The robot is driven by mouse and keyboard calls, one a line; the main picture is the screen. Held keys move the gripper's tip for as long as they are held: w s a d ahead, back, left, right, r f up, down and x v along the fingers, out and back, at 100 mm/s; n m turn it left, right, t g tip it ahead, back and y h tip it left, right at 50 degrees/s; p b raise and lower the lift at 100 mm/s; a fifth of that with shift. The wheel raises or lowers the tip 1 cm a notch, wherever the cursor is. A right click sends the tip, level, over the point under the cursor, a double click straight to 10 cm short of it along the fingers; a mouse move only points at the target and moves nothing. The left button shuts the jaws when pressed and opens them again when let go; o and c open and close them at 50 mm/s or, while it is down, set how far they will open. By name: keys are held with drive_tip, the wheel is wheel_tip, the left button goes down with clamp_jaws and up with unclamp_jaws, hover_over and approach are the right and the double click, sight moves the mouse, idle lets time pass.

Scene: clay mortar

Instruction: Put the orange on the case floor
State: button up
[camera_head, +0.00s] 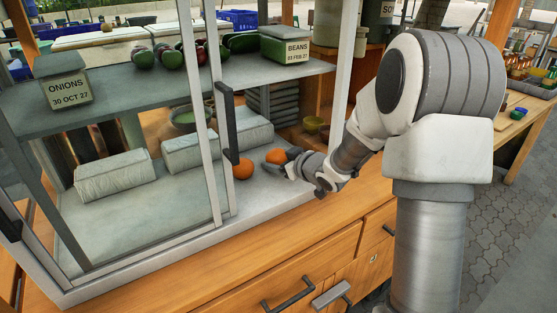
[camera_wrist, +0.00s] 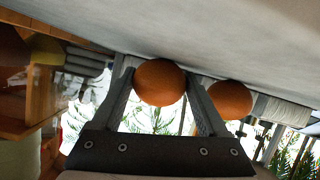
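One orange (camera_head: 276,156) is at the tip of my gripper (camera_head: 290,164), inside the open right part of the glass case. In the wrist view, this orange (camera_wrist: 160,82) sits between the two fingertips (camera_wrist: 160,76), which appear to press on both its sides. It is at or very close to the pale case floor (camera_head: 272,196); a small gap cannot be ruled out. A second orange (camera_head: 243,168) rests on the floor to the left, partly behind the door frame; it also shows in the wrist view (camera_wrist: 230,99).
A sliding glass door with a dark handle (camera_head: 228,121) stands left of my gripper. Wrapped blocks (camera_head: 113,176) lie at the left. Front right floor is free.

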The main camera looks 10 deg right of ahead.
drive_tip(key=shift+o, duration=1.4)
drive_tip(key=shift+r, duration=0.25)
drive_tip(key=p+v, duration=0.3)
drive_tip(key=v, duration=0.7)
drive_tip(key=shift+s+r, duration=0.2)
drive_tip(key=shift+v, duration=0.75)
drive_tip(key=shift+f, duration=0.1)
drive_tip(key=shift+d, duration=0.1)
